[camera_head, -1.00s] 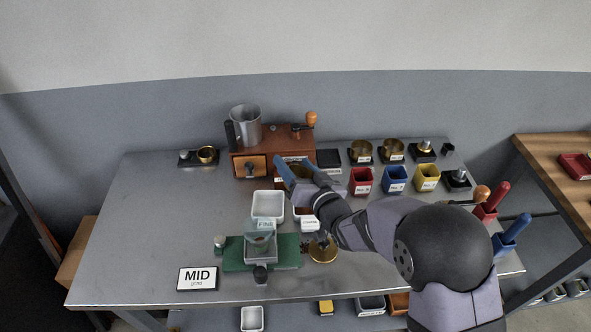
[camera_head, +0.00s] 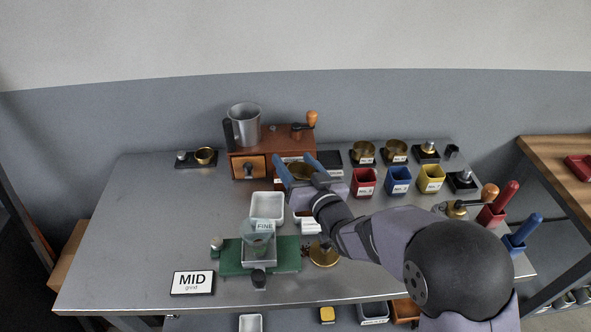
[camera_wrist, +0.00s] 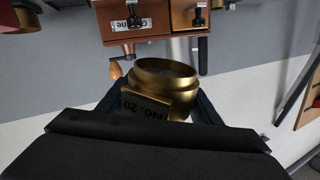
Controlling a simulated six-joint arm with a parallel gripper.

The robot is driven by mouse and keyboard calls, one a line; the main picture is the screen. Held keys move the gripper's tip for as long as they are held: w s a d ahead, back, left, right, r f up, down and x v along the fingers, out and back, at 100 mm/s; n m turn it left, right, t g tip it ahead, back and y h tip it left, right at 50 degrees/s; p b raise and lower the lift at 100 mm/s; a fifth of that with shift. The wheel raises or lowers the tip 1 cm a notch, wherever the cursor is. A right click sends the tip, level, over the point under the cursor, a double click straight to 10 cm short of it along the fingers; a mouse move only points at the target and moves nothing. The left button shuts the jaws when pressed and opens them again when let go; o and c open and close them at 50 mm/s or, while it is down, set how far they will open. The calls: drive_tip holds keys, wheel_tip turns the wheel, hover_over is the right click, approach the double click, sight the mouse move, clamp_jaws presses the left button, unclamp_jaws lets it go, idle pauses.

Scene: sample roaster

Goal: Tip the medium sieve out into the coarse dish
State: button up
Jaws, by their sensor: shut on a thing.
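My gripper (camera_head: 297,166) is shut on a brass sieve (camera_wrist: 165,78), held in the air in front of the wooden grinder. The sieve's tag reads NO. 20 in the wrist view, where the surroundings appear upside down. The sieve also shows between the blue fingers in the head view (camera_head: 301,171). Its contents and exact tilt cannot be told. A white dish (camera_head: 253,208) stands left of and nearer than the gripper, behind a FINE card. Another white dish (camera_head: 302,216) is mostly hidden by my wrist, its card (camera_head: 311,227) unreadable. I cannot tell which dish is the coarse one.
Red, blue and yellow cups (camera_head: 398,180) stand right.

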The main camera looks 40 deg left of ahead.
drive_tip(key=shift+n+b, duration=0.3)
drive_tip(key=shift+b, duration=0.05)
drive_tip(key=shift+r, duration=0.45)
